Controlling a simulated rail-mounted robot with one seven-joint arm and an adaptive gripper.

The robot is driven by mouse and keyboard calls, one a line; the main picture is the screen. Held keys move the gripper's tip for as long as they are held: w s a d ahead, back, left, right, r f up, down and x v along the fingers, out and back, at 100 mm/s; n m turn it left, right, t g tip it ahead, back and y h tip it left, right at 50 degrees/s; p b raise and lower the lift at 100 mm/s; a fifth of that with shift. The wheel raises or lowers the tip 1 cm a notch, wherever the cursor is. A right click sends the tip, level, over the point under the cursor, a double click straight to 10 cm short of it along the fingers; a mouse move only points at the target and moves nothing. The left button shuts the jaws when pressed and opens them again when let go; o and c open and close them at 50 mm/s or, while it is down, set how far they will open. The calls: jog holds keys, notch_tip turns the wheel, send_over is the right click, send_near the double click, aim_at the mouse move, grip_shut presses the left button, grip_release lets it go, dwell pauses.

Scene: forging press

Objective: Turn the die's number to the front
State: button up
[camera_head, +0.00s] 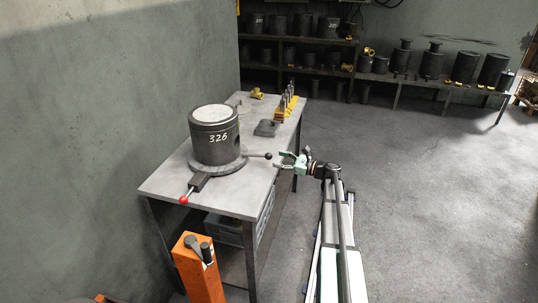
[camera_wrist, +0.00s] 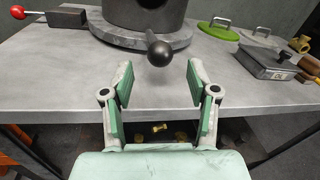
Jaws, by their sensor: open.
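The die (camera_head: 214,138) is a dark cylinder with a pale top, upright on a round turntable (camera_head: 222,169) on the grey table. The white number 326 (camera_head: 218,138) shows on its side in the head view. A handle with a black ball knob (camera_head: 267,155) sticks out from the turntable to the right. My gripper (camera_head: 297,158) is open and empty at the table's right edge, pointing at the knob. In the wrist view the black knob (camera_wrist: 158,52) is ahead, roughly centred between my fingertips (camera_wrist: 158,72). I cannot tell whether it is inside the fingers' reach.
A red-tipped lever (camera_head: 185,198) with a dark block sits at the table's front left. An orange post (camera_head: 199,268) stands before the table. Open floor lies right.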

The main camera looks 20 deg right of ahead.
aim_at(269, 156)
jog(key=shift+p+x, duration=0.6)
jog(key=shift+x, duration=2.2)
grip_shut()
